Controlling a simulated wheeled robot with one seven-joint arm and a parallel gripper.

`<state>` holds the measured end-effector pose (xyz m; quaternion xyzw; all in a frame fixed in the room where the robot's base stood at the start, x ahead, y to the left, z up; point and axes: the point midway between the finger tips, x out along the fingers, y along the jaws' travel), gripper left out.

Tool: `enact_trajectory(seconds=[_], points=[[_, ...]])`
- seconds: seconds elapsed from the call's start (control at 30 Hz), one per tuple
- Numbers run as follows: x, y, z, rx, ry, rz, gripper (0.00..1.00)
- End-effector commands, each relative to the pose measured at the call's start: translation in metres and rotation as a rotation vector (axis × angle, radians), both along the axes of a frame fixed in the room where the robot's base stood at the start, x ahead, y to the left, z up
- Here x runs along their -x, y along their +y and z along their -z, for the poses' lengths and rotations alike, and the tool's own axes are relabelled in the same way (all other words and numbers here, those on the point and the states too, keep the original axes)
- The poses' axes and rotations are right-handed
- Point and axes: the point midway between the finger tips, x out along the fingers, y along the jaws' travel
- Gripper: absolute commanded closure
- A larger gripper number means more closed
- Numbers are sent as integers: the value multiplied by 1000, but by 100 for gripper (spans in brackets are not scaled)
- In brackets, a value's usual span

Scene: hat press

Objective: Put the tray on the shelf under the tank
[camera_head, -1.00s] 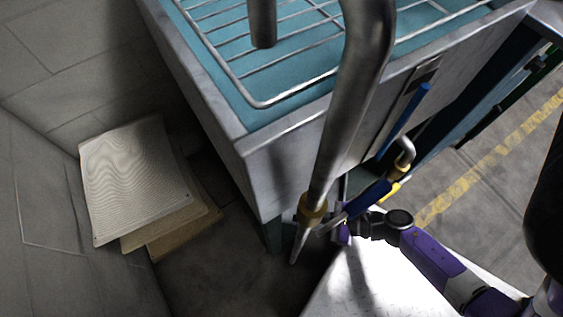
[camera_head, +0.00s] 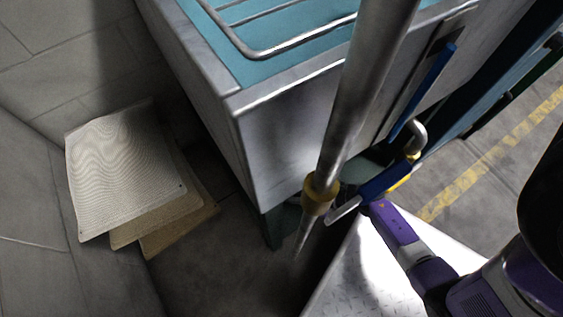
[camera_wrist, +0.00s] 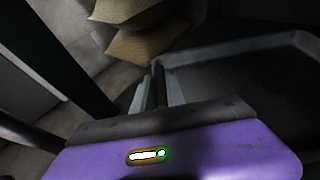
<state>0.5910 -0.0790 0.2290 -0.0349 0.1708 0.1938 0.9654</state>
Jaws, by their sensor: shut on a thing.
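The metal tank (camera_head: 285,130) has a teal inside and a wire rack, in the head view. In the wrist view, a dark grey tray (camera_wrist: 225,70) with a raised rim spreads to the right. My gripper (camera_wrist: 157,88) is shut on the tray's near edge, its two fingers pointing away from the camera. In the head view my purple arm (camera_head: 395,225) reaches to just below the tank's front right side. There the gripper is hidden behind the pipe and the blue handle.
A steel pipe (camera_head: 360,100) with a brass fitting crosses in front of the tank. A blue-handled valve (camera_head: 385,180) is close to my arm. Flat boards (camera_head: 125,170) lie by the wall at left. A pale tread plate (camera_head: 350,275) lies below.

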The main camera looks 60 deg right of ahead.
Motion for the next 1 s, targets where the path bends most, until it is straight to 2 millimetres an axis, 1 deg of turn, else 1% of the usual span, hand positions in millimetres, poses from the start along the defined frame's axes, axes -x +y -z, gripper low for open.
enact_trajectory(seconds=[0.17, 0.3, 0.37, 0.4, 0.67, 0.8, 0.83, 0.9, 0.93, 1.0], points=[[-17, -8, 0, 4, -6, 1, 100], [-38, -17, 0, 3, -7, 2, 100], [-37, -16, 11, 1, -2, 2, 100], [-36, -16, 13, 1, -3, 2, 100], [-36, -15, 11, 2, -3, 0, 100], [-36, -15, 15, 2, -3, -1, 100], [-35, -15, 15, 0, 0, 0, 81], [-35, -15, 14, 0, 0, 0, 67], [-35, -15, 14, 0, 0, 0, 61], [-35, -15, 14, 0, 0, 1, 61]])
